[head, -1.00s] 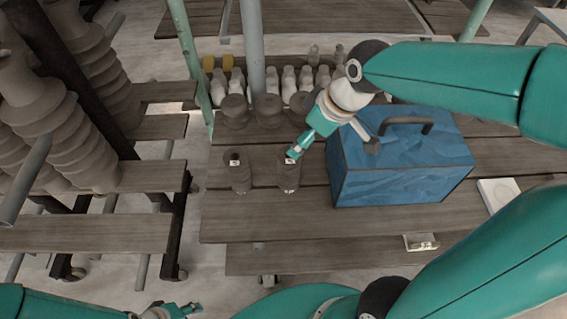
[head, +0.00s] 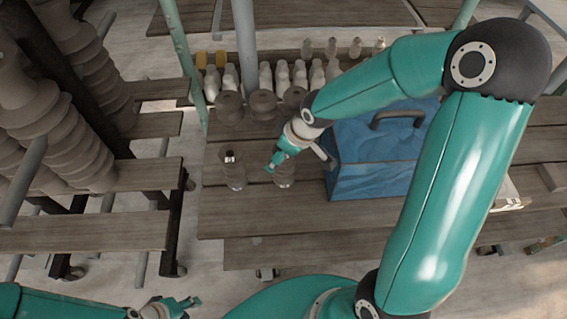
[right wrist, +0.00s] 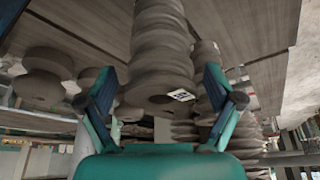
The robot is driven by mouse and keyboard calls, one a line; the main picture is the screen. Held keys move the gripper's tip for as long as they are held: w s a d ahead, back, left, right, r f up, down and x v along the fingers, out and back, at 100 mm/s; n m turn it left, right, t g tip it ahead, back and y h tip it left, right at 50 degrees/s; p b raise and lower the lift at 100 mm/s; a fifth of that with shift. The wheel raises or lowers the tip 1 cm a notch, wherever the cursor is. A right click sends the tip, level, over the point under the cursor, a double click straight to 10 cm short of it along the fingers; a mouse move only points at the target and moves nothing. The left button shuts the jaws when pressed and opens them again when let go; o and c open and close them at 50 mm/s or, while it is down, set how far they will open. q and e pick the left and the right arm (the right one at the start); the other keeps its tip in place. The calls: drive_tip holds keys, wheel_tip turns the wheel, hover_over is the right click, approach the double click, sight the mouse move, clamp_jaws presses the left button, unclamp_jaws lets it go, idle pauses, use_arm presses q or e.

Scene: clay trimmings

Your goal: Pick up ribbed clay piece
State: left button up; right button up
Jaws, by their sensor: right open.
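The fingers are apart, with gaps on both sides of the piece.
A blue case (head: 375,165) with a dark handle stands right beside the right gripper. Several wider ribbed pieces (head: 230,107) and pale bottles (head: 282,75) stand behind. A grey post (head: 244,50) rises at the back. The front of the bench (head: 260,218) is clear.

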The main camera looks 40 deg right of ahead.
drive_tip(key=shift+w+a+f, duration=0.1)
drive_tip(key=shift+w+f, duration=0.05)
drive_tip(key=shift+f, duration=0.3)
drive_tip(key=c, duration=1.6)
clamp_jaws()
drive_tip(key=shift+r, duration=0.2)
